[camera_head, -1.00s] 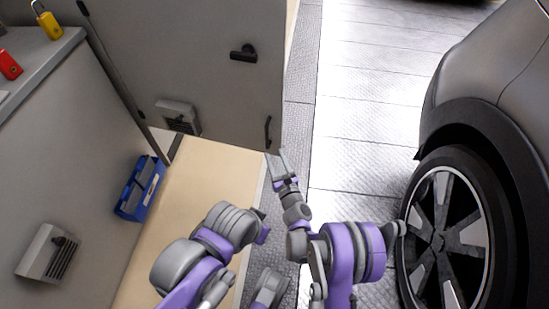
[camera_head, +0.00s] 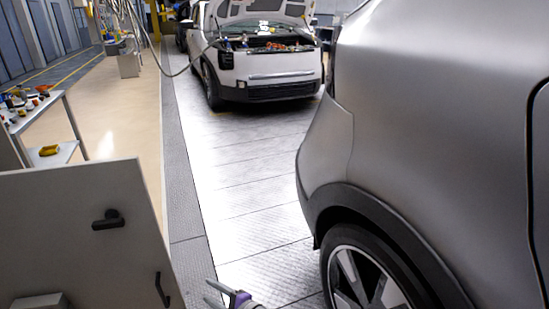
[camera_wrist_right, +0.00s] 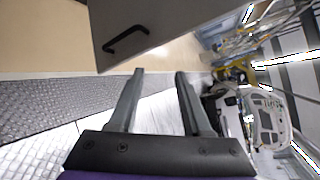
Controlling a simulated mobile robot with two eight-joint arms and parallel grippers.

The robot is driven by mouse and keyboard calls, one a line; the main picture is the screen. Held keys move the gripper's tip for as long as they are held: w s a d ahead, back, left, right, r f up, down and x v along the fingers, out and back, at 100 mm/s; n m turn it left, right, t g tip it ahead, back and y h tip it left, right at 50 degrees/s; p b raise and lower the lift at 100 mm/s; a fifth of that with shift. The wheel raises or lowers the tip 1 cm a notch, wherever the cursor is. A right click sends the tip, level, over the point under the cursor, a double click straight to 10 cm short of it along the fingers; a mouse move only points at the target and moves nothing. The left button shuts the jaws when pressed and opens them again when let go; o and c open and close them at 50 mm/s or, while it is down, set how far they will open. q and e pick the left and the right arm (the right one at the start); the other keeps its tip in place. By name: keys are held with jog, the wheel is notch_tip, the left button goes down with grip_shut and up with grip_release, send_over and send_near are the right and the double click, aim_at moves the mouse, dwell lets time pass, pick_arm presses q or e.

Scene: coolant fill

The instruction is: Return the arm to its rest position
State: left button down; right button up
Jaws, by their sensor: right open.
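My right gripper (camera_head: 222,293) shows at the bottom edge of the head view, purple and grey, with its two fingers apart and nothing between them. In the right wrist view its fingers (camera_wrist_right: 158,105) are spread and empty. A grey cabinet door (camera_head: 80,240) with a dark latch (camera_head: 108,220) and a bar handle (camera_head: 162,290) stands to the left of this gripper. The door (camera_wrist_right: 165,22) and its handle (camera_wrist_right: 125,40) also show beyond the fingers in the right wrist view, apart from them. My left gripper is not in the head view.
A grey car (camera_head: 440,110) with a dark wheel (camera_head: 365,275) is close on the right. A white car (camera_head: 265,65) with an open hood stands ahead. A shelf table (camera_head: 38,115) with small items is at left. The metal floor lane (camera_head: 240,180) between is clear.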

jog(key=s+d+f+n+g+h, duration=0.15)
jog(key=s+d+n+h, duration=0.5)
jog(key=s+d, duration=0.85)
jog(key=s+d+n+g+h, duration=0.3)
jog(key=s+d+n+h, duration=0.3)
jog(key=s+d, duration=0.9)
pick_arm(q)
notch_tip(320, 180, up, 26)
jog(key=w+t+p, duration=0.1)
jog(key=p, duration=2.1)
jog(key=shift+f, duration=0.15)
pick_arm(e)
jog(key=w+d+r, duration=0.2)
jog(key=r, duration=1.1)
jog(key=w+d+r+n, duration=0.1)
jog(key=w+d+r, duration=0.1)
jog(key=r, duration=1)
jog(key=shift+w+d+r+t, duration=0.15)
jog(key=shift+w+r+t, duration=0.25)
jog(key=shift+t, duration=0.05)
jog(key=shift+s, duration=0.1)
